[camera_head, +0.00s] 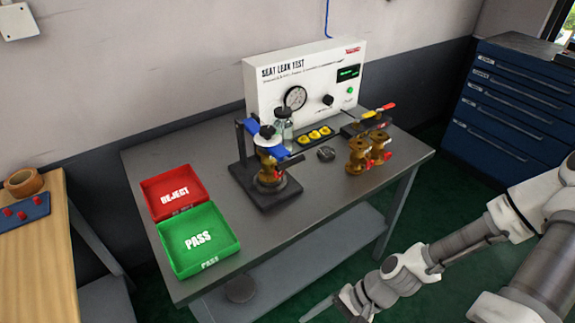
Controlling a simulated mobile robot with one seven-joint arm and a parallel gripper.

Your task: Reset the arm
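My arm enters from the right and reaches down to the bottom edge, in front of the grey table (296,217). Its white and grey end part (362,298) is cut off by the bottom edge, below and apart from the table. The fingers of my gripper cannot be made out clearly, and I see nothing held there. On the table stand a clamp fixture (268,180) with blue parts and a brass valve body in it, and a white seat leak test panel (305,85) with a round gauge.
A red REJECT tray (174,190) and a green PASS tray (198,241) sit at the table's left. Brass valves (362,155) with red handles stand at the right. A blue drawer cabinet (512,105) is at the right, a wooden bench (45,250) at the left. The front tabletop is clear.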

